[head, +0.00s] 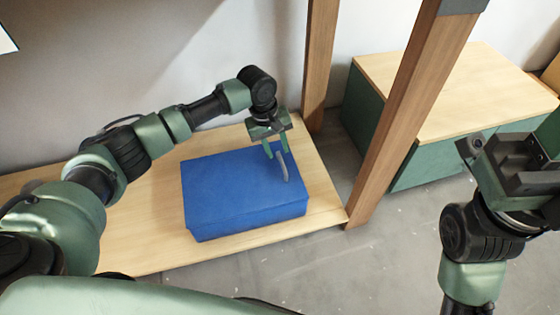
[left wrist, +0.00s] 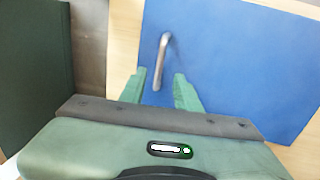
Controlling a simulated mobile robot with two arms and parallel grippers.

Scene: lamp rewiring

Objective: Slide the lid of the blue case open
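The blue case (head: 235,192) lies on a light wooden board, and its lid covers the top with no opening visible. A curved metal handle (head: 284,166) stands on the lid near its right end. The handle also shows in the left wrist view (left wrist: 162,58). My left gripper (head: 273,151) is above that end of the case, pointing down. Its two green fingers are apart, and in the left wrist view the near end of the handle appears between them; contact cannot be told. My right gripper (head: 510,165) is at the right edge, away from the case, its fingertips unclear.
The wooden board (head: 130,240) has bare room left of and in front of the case. A wooden post (head: 405,120) rises by the board's right corner, and another (head: 320,65) stands behind. A green cabinet with a wooden top (head: 450,95) is beyond the posts.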

